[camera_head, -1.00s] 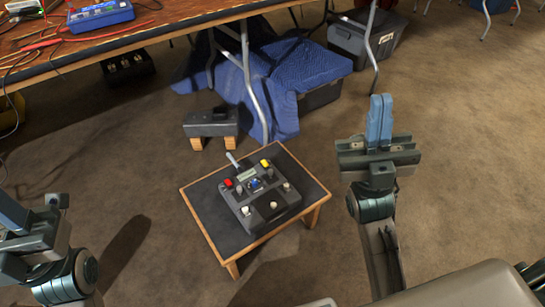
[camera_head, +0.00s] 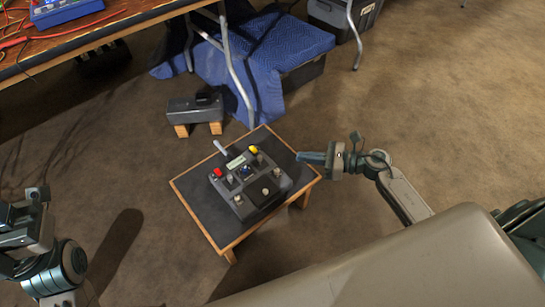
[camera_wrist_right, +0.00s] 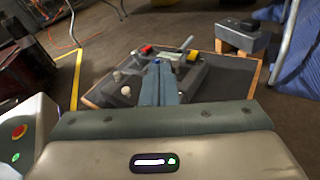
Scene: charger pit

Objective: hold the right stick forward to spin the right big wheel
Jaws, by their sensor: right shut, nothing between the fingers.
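A dark grey control box (camera_head: 262,205) sits on a small black-topped, wood-edged table (camera_head: 205,211). It carries a red button (camera_head: 217,172), a yellow button (camera_head: 253,150) and several small pale-tipped sticks, one of them a stick near its front (camera_head: 265,191). My right gripper (camera_head: 301,157) is shut and empty, just right of the box, its tips over the table's right edge. In the right wrist view, its closed fingers (camera_wrist_right: 160,82) point at the box and cover part of it. I cannot tell contact with any stick. My left gripper (camera_head: 12,212) is partly cut off at the left. No big wheel shows.
A dark case on wooden blocks (camera_head: 195,110) stands behind the table. A blue quilted cloth (camera_head: 290,45) drapes over a bin near metal legs. A workbench (camera_head: 110,35) with cables spans the top left. The carpet at right is clear.

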